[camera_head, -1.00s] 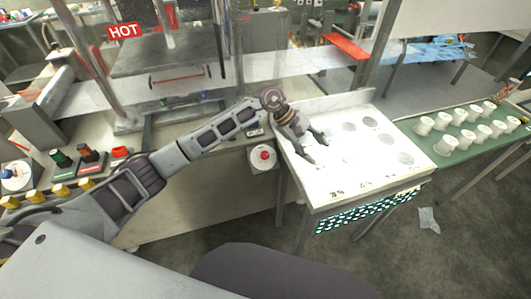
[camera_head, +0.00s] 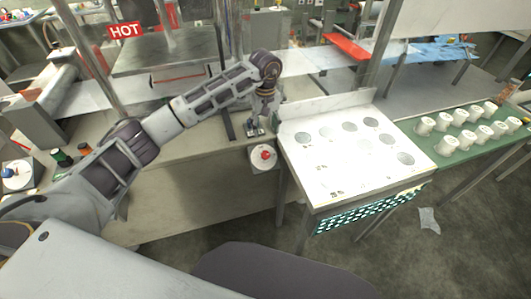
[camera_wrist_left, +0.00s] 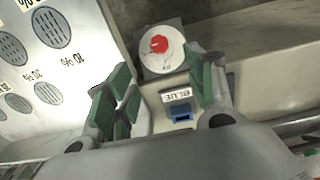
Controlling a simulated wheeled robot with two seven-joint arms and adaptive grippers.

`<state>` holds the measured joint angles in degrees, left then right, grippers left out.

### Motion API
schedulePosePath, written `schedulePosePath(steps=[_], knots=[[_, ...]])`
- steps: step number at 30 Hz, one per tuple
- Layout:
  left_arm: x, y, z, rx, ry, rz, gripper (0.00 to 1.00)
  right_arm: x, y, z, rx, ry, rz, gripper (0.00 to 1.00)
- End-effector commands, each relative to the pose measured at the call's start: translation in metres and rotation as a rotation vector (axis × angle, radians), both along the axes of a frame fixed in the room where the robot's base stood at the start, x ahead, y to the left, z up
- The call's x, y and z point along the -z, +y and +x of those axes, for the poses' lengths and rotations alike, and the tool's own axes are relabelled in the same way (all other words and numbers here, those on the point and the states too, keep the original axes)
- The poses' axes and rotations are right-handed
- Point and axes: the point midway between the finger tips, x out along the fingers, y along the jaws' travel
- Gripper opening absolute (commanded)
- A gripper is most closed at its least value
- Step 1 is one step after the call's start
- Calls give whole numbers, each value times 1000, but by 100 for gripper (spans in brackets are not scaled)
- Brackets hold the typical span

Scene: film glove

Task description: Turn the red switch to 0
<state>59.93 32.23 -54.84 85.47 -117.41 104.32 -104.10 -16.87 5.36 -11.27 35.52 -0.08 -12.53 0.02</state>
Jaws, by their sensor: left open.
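A red knob (camera_head: 263,154) sits on a white base at the front edge of the bench, left of the white perforated table. In the left wrist view the red knob (camera_wrist_left: 158,44) sits on a round white plate, beyond the fingertips. My left gripper (camera_head: 255,129) points down just behind the knob, apart from it. In the wrist view its green-padded fingers (camera_wrist_left: 160,78) are open, with nothing held. A small blue part (camera_wrist_left: 181,114) with a label reading BLUE lies between the fingers, farther down. No 0 mark is readable. My right gripper is not in view.
The white table (camera_head: 318,181) with grey round discs stands right of the knob, with a raised rear edge. White cups (camera_head: 447,147) stand on a green surface farther right. A press with a HOT sign (camera_head: 125,30) stands behind my left arm.

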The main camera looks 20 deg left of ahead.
Motion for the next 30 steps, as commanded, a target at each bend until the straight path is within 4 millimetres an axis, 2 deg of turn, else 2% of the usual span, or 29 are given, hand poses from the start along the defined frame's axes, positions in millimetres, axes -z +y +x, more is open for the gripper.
schedulePosePath(steps=[8, 14, 30], knots=[[5, -1, 0, 0, 1, -2, 54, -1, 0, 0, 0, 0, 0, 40], [19, -1, 0, 0, 2, -3, 54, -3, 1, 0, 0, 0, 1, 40], [84, -1, -1, -1, 4, -3, 54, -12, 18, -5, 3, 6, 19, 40]])
